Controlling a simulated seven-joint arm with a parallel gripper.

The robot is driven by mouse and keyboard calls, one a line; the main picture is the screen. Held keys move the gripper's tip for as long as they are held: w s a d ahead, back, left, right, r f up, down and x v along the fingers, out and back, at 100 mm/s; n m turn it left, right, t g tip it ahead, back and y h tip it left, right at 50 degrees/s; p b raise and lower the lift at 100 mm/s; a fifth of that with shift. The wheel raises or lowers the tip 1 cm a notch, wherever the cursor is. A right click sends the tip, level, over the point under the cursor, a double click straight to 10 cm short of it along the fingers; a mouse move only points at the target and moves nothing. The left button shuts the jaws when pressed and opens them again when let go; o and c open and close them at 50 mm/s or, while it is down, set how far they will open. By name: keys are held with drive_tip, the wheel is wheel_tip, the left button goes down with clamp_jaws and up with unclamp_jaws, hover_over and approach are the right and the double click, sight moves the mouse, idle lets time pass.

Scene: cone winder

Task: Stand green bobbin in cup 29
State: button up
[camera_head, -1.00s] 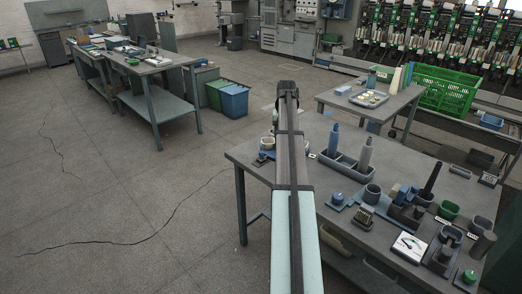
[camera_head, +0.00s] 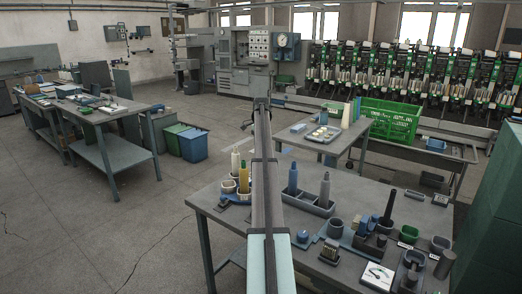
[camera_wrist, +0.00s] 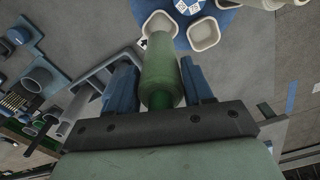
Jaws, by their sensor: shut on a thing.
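In the wrist view my gripper (camera_wrist: 157,75) is shut on the green bobbin (camera_wrist: 160,58), with a blue finger on each side. The bobbin's far end points toward two pale square cups on a blue base: a left cup (camera_wrist: 160,23) and a right cup (camera_wrist: 204,34). Both look empty. The far end overlaps the left cup's near edge in the picture; I cannot tell whether they touch. In the head view my arm hides the gripper.
A green crate (camera_head: 390,122) sits behind. Open floor lies to the left.

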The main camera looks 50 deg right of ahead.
drive_tip(key=shift+f+m, duration=0.4)
drive_tip(key=shift+f, duration=1.75)
drive_tip(key=shift+f, duration=2.5)
idle(0.7)
drive_tip(key=o, duration=1)
